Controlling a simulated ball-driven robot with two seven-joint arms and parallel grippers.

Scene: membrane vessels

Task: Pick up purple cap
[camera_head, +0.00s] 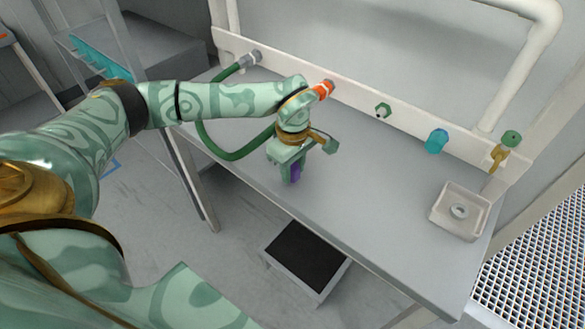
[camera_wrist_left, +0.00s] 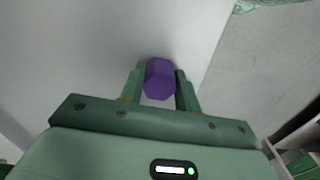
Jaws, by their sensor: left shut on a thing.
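The purple cap (camera_wrist_left: 159,79) is a faceted, roughly hexagonal piece. In the wrist view it sits between the two green fingers of my left gripper (camera_wrist_left: 160,92), which is shut on it. In the head view my left gripper (camera_head: 291,178) points down over the grey table near its front edge, and a bit of the purple cap (camera_head: 296,172) shows between the fingers. The fingers hide part of the cap in the head view. I cannot tell whether the cap touches the table. My right gripper is not in view.
The grey table (camera_head: 370,205) is mostly clear to the right. A white tray (camera_head: 443,213) with a ring (camera_head: 459,211) stands there. A rail at the back carries an orange fitting (camera_head: 325,90), a green fitting (camera_head: 383,110) and a teal fitting (camera_head: 436,140). A green hose (camera_head: 233,155) loops behind my arm.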

